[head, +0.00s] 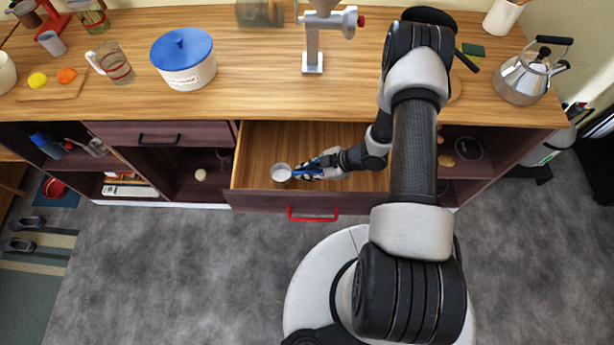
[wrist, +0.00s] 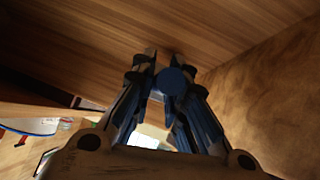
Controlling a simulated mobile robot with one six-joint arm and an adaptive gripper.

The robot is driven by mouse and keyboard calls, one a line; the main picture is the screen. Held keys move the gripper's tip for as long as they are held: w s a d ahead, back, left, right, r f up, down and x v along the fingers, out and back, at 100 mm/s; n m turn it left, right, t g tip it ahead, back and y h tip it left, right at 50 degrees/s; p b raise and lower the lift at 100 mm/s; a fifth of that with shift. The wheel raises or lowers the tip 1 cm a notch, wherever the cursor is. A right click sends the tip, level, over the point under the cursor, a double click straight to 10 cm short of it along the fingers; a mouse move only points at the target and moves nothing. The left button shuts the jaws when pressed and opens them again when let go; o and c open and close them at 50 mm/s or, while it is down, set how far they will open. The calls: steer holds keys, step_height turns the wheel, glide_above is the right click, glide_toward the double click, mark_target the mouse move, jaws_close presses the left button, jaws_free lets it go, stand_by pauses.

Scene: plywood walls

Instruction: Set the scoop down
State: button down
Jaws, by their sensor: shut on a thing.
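The scoop has a pale round cup (head: 281,173) and a blue handle. In the head view it is within the outline of the open drawer (head: 258,150), left of the middle. My gripper (head: 310,168) is shut on the handle, to the right of the cup. In the wrist view the fingers of my gripper (wrist: 170,70) close around a blue round end of the scoop (wrist: 173,82); the cup cannot be made out there. I cannot tell whether the scoop touches the drawer floor.
The drawer's red handle (head: 313,214) faces my base. The drawer floor around the scoop looks bare. On the counter above stand a white pot with a blue lid (head: 184,60), a grey metal stand (head: 313,45) and a kettle (head: 525,75).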

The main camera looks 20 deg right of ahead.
mark_target(307, 183)
steer(key=shift+f, duration=1.5)
steer(key=shift+f+b, duration=0.1)
steer(key=shift+b, duration=0.25)
steer(key=c, duration=1.6)
jaws_free()
